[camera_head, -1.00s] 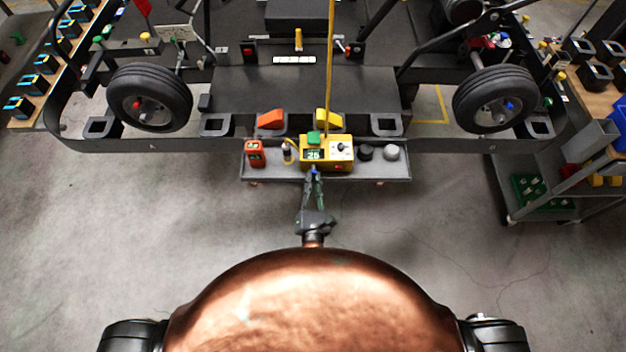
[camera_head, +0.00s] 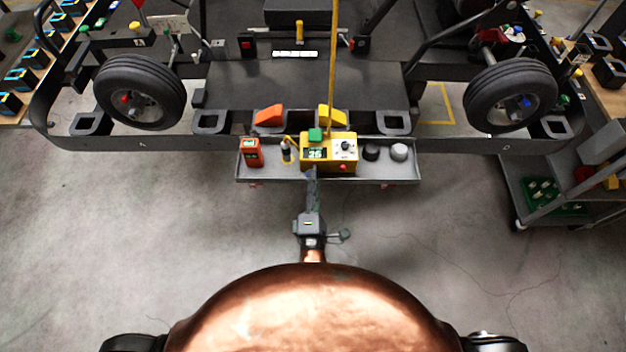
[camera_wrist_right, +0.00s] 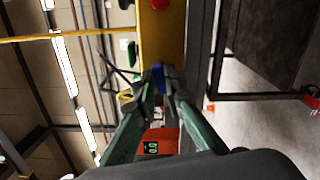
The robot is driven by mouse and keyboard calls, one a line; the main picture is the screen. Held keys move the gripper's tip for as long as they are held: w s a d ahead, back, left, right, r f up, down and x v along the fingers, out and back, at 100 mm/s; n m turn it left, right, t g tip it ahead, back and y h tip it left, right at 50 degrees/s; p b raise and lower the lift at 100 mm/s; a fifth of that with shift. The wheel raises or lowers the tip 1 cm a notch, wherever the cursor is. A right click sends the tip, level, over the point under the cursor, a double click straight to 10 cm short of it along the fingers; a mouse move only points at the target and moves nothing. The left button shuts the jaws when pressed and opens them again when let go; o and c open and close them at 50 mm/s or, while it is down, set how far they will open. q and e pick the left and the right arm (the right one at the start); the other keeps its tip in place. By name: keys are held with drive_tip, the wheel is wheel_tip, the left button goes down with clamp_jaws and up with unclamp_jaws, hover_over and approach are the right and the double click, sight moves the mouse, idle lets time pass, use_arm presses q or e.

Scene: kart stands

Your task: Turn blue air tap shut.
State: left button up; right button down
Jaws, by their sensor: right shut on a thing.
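The blue air tap (camera_wrist_right: 158,80) is on the yellow box (camera_head: 344,147) with a green-digit display, which stands on the grey tray (camera_head: 240,160). In the right wrist view the tap is a small blue part between my fingertips, against the yellow box (camera_wrist_right: 162,40). My right gripper (camera_head: 312,176) reaches up to the front of the box and is shut on the tap (camera_wrist_right: 160,90). In the head view the tap is hidden by the fingers, so its angle cannot be told. My left gripper is not in view.
An orange device (camera_head: 251,152) and a small bottle (camera_head: 286,151) stand left of the box. Black and grey knobs (camera_head: 398,152) are on its right. The kart's wheels (camera_head: 140,93) flank the area. The floor in front is clear.

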drive_tip(key=shift+f+m+b, duration=0.1)
drive_tip(key=shift+m+b, duration=0.65)
drive_tip(key=shift+m, duration=0.55)
drive_tip(key=c, duration=2)
unclamp_jaws()
